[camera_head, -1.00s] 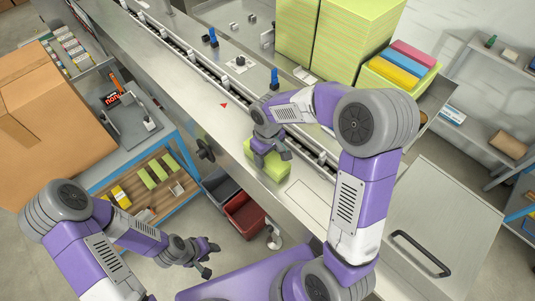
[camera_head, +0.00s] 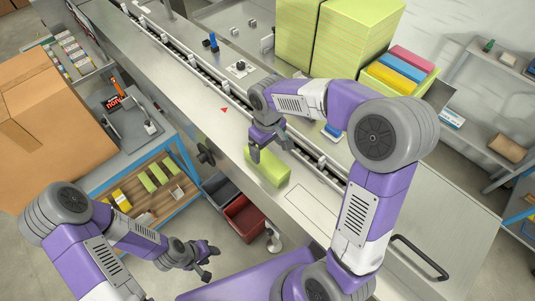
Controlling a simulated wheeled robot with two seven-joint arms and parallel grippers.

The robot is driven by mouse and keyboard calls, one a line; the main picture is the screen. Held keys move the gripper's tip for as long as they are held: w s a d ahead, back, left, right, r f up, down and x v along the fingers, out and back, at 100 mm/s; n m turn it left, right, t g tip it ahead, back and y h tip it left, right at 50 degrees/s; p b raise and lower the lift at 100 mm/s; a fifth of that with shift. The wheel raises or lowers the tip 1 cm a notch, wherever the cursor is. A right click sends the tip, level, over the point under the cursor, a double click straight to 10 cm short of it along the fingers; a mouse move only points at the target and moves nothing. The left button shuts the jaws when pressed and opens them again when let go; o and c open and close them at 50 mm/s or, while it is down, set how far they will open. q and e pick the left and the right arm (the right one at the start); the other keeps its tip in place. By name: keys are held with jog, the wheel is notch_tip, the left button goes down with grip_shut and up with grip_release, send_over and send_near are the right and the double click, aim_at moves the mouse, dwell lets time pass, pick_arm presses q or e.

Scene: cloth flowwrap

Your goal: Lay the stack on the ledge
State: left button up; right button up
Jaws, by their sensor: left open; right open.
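The stack (camera_head: 268,167) is a light green block of cloths lying on the steel ledge (camera_head: 293,191) at the front of the machine, left of a thin marked rectangle. My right gripper (camera_head: 271,152) is open just above the stack's far left part. Its fingers partly cover the stack, and I cannot tell whether they touch it. My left gripper (camera_head: 208,262) is open and empty, low at the left, over the floor and away from the stack.
A conveyor rail (camera_head: 210,71) runs behind the ledge. Tall green stacks (camera_head: 350,35) and a bin of coloured cloths (camera_head: 398,75) stand behind. Grey and red bins (camera_head: 243,217) sit below the ledge. A cardboard box (camera_head: 45,130) and a blue-framed cart (camera_head: 160,165) stand at left.

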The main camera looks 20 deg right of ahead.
aim_at(267, 159)
notch_tip(267, 159, up, 5)
jog(key=shift+p, duration=0.3)
dwell(0.4)
